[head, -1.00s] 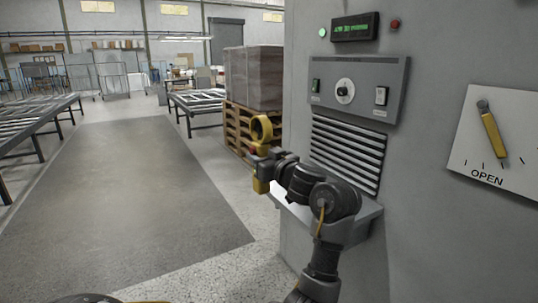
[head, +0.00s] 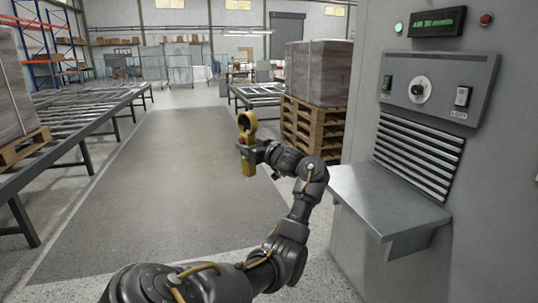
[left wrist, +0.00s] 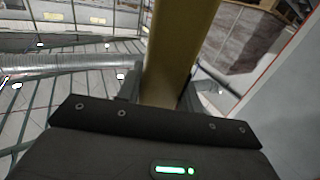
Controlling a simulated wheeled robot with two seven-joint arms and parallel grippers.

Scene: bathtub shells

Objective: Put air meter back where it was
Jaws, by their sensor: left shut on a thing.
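The air meter (head: 249,164) is a yellow handheld device with a ring at its top and a small red part. My left gripper (head: 247,150) is shut on it and holds it upright in the air, in front of the grey floor lane. In the left wrist view the yellow body of the air meter (left wrist: 180,50) rises between the fingers of my left gripper (left wrist: 160,100). A grey metal shelf (head: 385,200) juts from the grey machine on the right, and its top is bare. My right gripper is not in view.
The machine's control panel (head: 437,85) and vent slats (head: 418,155) are above the shelf. A pallet with wrapped boxes (head: 318,72) stands behind my gripper. A roller conveyor (head: 75,120) runs along the left. The floor lane (head: 150,200) is clear.

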